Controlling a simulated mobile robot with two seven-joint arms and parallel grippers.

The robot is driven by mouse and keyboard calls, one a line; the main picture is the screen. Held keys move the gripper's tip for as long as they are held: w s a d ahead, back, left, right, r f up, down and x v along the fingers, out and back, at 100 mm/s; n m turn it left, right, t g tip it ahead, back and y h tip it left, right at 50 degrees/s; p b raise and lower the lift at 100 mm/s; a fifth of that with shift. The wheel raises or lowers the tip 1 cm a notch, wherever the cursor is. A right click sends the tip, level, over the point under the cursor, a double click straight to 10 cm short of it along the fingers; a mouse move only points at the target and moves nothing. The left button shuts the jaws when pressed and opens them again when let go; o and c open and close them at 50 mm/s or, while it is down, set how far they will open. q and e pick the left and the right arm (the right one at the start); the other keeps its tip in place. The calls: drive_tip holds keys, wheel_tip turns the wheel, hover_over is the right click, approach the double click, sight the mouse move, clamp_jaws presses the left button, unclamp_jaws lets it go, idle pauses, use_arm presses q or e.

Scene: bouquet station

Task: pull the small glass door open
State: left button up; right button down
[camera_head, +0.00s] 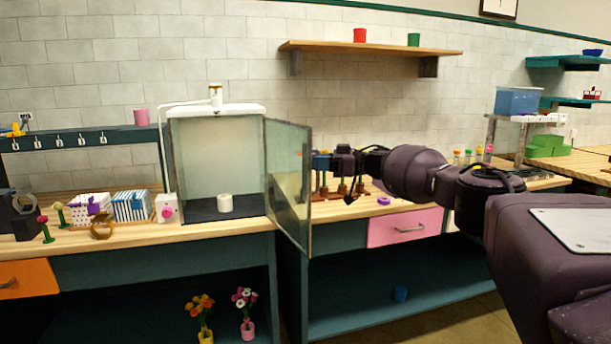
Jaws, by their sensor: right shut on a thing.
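The small glass door (288,185) belongs to a glass cabinet (217,150) on the wooden counter. The door is hinged at the cabinet's right side and stands swung open toward me, jutting past the counter's front edge. My left gripper is not in view.
Holders, flowers and a pink-knobbed white box (167,208) stand left of the cabinet. A pink drawer (405,227) is right of the door. Flower vases (247,328) stand on the lower shelf. A wall shelf (370,48) hangs above.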

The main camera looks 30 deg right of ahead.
drive_tip(key=shift+w+d+b, duration=0.2)
drive_tip(key=shift+d+b, duration=0.25)
drive_tip(key=shift+b, duration=0.1)
drive_tip(key=shift+d+r+n+g+y+b, duration=0.3)
drive_tip(key=shift+r+n+g+y+b, duration=0.1)
drive_tip(key=c, duration=1.5)
unclamp_jaws()
drive_tip(key=shift+o, duration=1.3)
drive_tip(key=shift+w+a+f, duration=0.1)
drive_tip(key=shift+a, duration=0.1)
drive_tip(key=shift+o, duration=0.3)
drive_tip(key=v, duration=1.1)
drive_tip(key=shift+b, duration=0.4)
